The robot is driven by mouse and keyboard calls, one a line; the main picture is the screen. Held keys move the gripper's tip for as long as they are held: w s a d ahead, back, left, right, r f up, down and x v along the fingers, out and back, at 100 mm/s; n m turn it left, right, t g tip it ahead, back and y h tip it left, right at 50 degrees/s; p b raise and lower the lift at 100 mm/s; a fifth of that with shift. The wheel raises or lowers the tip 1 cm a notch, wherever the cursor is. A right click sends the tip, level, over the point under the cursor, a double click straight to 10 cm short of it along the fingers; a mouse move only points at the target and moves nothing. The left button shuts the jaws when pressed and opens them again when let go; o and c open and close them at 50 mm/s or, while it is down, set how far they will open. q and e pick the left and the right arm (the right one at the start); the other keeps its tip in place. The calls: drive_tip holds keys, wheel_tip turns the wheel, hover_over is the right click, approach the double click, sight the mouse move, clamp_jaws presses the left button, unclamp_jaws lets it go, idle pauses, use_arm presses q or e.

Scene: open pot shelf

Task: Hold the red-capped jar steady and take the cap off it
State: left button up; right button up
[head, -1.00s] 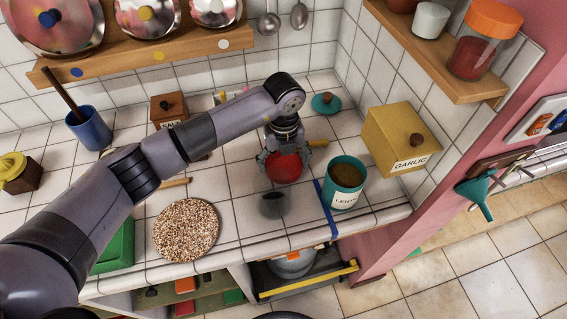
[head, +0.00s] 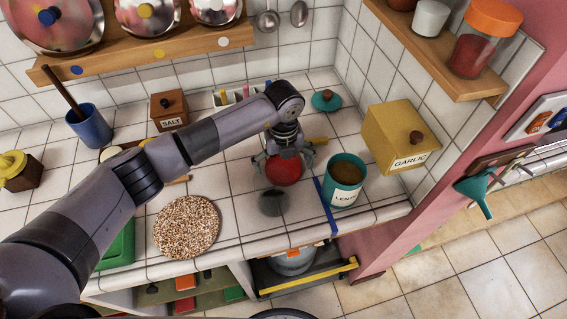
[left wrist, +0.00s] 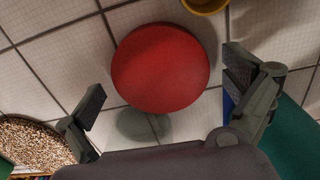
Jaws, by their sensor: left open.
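The red cap (head: 284,172) is round and sits on the counter's right part, in front of my left gripper. In the left wrist view the cap (left wrist: 160,67) is seen from above. A dark, see-through round shape (head: 273,203) shows just below the cap; it looks like the jar's lower part, but the clear body is hard to make out. My left gripper (head: 284,159) is open, its fingers on either side of the cap. In the left wrist view gaps show between the cap and both fingers. My right gripper is not in view.
A teal lentils tin (head: 346,186) stands close to the right, beside a blue strip (head: 325,207). A yellow garlic box (head: 400,138) is behind it. A speckled round mat (head: 187,227) lies left. A teal lid (head: 326,101) lies behind. The counter's front edge is near.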

use_arm(q)
drive_tip(key=shift+r, duration=0.1)
drive_tip(key=shift+r, duration=0.2)
wheel_tip(320, 180, up, 12)
drive_tip(key=b, duration=0.3)
drive_tip(key=shift+f, duration=0.2)
